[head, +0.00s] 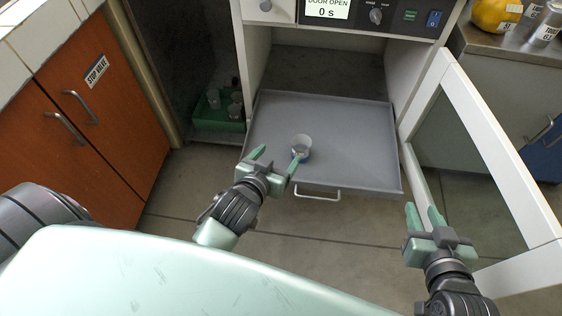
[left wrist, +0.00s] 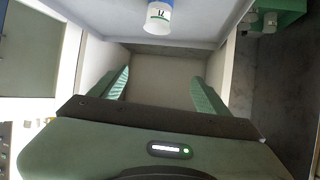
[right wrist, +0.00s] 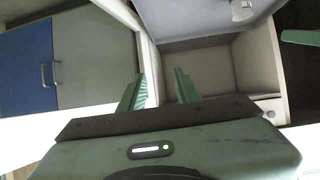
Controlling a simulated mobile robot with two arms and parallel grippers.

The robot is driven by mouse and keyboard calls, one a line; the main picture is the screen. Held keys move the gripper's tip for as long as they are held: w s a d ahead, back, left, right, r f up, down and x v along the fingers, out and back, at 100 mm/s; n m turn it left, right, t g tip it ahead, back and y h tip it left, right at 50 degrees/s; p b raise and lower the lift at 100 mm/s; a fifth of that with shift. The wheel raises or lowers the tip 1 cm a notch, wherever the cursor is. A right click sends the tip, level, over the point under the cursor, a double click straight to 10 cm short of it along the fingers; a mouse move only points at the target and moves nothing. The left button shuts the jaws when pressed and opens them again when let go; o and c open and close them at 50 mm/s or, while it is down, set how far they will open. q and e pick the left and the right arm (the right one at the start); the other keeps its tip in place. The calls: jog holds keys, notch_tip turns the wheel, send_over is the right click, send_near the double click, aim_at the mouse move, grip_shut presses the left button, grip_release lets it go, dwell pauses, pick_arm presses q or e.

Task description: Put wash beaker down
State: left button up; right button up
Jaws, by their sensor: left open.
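The wash beaker (head: 301,145), a small whitish cup with a blue band, stands upright on the grey pulled-out tray (head: 355,150) of the incubator. My left gripper (head: 276,159) is open and empty beside the beaker, on its left and nearer side. In the left wrist view the beaker (left wrist: 158,17) is at the top edge, beyond the spread fingers. In the right wrist view the beaker (right wrist: 242,10) is partly cut off at the top. My right gripper (head: 423,210) is partly open and empty, near the open door, apart from the tray.
The incubator's white-framed glass door (head: 490,150) stands open at right. A green rack (head: 218,110) with several cups is left of the incubator. An orange cabinet (head: 85,130) is at far left. A counter with a yellow object (head: 495,15) is at upper right.

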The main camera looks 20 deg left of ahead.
pick_arm(q)
jog(key=s+d+r+m+h, duration=0.2)
jog(key=s+d+r, duration=0.1)
jog(key=s+r, duration=0.2)
notch_tip(320, 180, up, 2)
jog(key=shift+s+r+h, duration=0.1)
jog(key=shift+s+h, duration=0.2)
jog(key=shift+h, duration=0.1)
jog(key=shift+d, duration=0.1)
